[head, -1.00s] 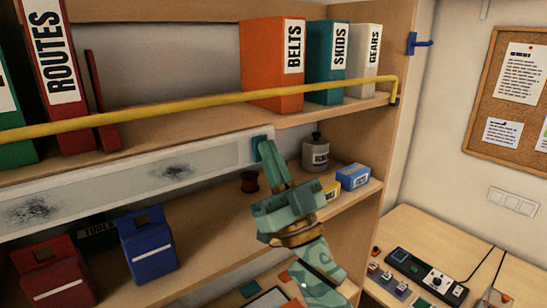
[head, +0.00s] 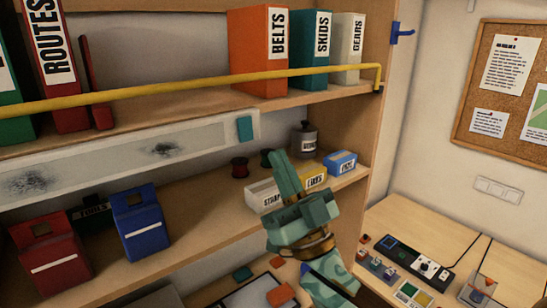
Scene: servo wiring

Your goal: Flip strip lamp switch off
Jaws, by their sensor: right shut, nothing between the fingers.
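The strip lamp (head: 130,158) is a long pale bar with dark smudges, fixed along the front under the upper shelf. A teal switch (head: 245,129) sits at its right end. I cannot tell its on or off position, nor clearly whether the lamp is lit. My right gripper (head: 275,158) is green, shut and empty, pointing up. In the picture it is below and to the right of the switch, with a gap between them. My left gripper is not in view.
A yellow rail (head: 190,88) crosses in front of the upper shelf and its binders. A desk with a control panel (head: 415,262) stands right.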

